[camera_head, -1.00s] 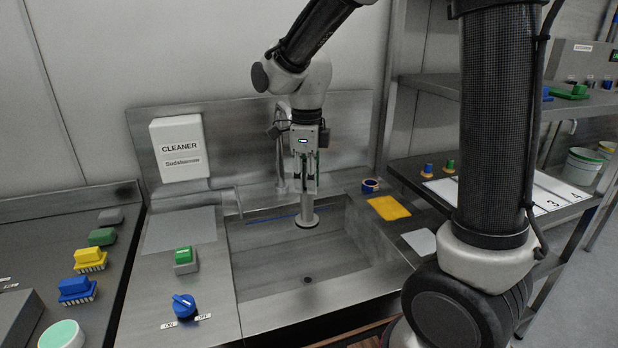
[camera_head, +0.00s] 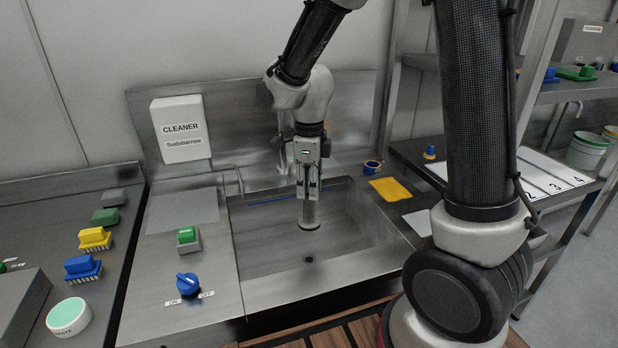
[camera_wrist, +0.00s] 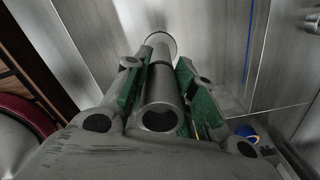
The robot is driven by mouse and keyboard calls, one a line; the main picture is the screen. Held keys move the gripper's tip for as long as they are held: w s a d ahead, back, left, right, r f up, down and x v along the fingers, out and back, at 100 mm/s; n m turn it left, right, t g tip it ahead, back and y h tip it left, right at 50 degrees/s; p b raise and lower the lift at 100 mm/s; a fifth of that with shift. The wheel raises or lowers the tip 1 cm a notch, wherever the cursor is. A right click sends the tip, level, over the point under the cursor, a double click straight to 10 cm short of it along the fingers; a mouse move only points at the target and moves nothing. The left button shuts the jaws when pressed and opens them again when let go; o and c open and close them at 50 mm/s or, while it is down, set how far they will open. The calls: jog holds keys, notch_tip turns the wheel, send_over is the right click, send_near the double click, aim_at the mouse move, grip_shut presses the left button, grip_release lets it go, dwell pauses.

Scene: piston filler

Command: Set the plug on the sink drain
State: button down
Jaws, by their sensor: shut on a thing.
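My gripper (camera_head: 309,190) is shut on the plug (camera_head: 309,222), a grey upright post with a round flanged base, and holds it over the sink (camera_head: 350,262). In the wrist view the plug (camera_wrist: 160,85) lies between green finger pads and its far end points away from me. The sink drain (camera_head: 309,259) is a small dark hole in the basin floor. In the head view the plug's base appears above and behind the drain, apart from it. I cannot tell its exact height over the floor.
A faucet (camera_head: 284,150) stands behind the gripper. Left of the basin are a green button (camera_head: 187,235) and a blue knob (camera_head: 188,284). A yellow cloth (camera_head: 390,189) and a blue tape roll (camera_head: 372,167) lie on the right rim. The basin floor around the drain looks clear.

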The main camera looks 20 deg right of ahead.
notch_tip(320, 180, down, 13)
jog(key=shift+f, duration=0.15)
dwell(1.3)
jog(key=shift+f, duration=0.1)
dwell(1.2)
jog(key=c, duration=1.1)
grip_release()
jog(key=shift+o, duration=0.2)
jog(key=o, duration=0.4)
jog(key=shift+c, duration=0.2)
jog(key=shift+r, duration=10.5)
